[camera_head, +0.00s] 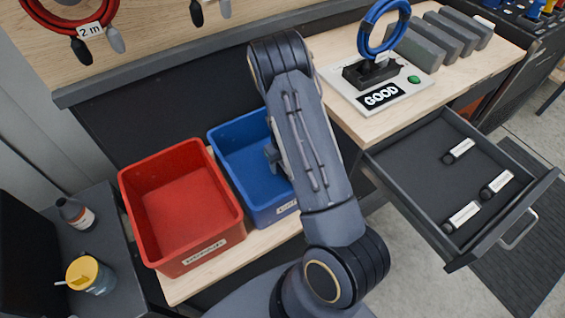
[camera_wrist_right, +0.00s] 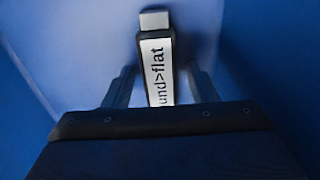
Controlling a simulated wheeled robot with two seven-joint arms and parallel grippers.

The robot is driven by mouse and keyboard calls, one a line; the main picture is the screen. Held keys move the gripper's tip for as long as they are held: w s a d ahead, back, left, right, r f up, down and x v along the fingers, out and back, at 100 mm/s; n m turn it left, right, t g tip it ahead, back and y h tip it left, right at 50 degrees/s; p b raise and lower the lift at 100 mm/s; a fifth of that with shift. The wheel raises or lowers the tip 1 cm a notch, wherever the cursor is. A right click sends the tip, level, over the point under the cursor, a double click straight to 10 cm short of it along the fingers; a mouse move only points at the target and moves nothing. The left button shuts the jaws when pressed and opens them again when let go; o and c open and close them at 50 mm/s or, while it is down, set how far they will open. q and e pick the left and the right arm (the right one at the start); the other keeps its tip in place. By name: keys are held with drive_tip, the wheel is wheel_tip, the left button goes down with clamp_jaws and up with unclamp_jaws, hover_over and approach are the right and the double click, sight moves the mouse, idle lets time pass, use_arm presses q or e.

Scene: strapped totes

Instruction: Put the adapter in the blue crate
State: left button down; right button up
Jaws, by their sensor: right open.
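The blue crate (camera_head: 240,140) stands on the wooden shelf beside the red crate. My right arm reaches over it, and my right gripper (camera_head: 272,155) is low inside it, mostly hidden by the arm. In the right wrist view the open fingers of the right gripper (camera_wrist_right: 158,88) stand on both sides of an adapter (camera_wrist_right: 157,62), a dark piece with a white label ending in "und>flat" and a grey tip. Blue crate surfaces (camera_wrist_right: 75,40) surround it. The adapter appears to be inside the crate, between the spread fingers. My left gripper is not in view.
The red crate (camera_head: 140,205) is left of the blue one. An open drawer (camera_head: 415,185) at right holds labelled adapters (camera_head: 459,151). Above it, a bench carries a "GOOD" tester (camera_head: 380,96) with a blue cable coil (camera_head: 369,45).

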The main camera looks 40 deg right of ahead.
drive_tip(key=shift+r, duration=0.25)
drive_tip(key=s+a+r+n+t+y+p, duration=0.1)
drive_tip(key=s+a+r+n, duration=0.2)
drive_tip(key=r, duration=0.7)
drive_tip(key=a+r+n+t+y+p, duration=0.1)
drive_tip(key=a+r+n+y, duration=0.3)
drive_tip(key=r, duration=0.6)
drive_tip(key=s+a+r+n+t, duration=0.1)
drive_tip(key=s+a+r+n, duration=0.2)
drive_tip(key=s+n, duration=0.3)
drive_tip(key=s+a+r+n+t, duration=0.1)
drive_tip(key=s+a+r+n, duration=0.2)
drive_tip(key=n, duration=1)
drive_tip(key=s+a+r+n+t+h, duration=0.1)
drive_tip(key=s+a+r+n, duration=0.2)
drive_tip(key=s+r+n, duration=0.3)
drive_tip(key=shift+s+a+r+n+t, duration=0.3)
drive_tip(key=shift+s+a+n, duration=0.1)
drive_tip(key=shift+s+n, duration=1.25)
drive_tip(key=shift+w, duration=0.15)
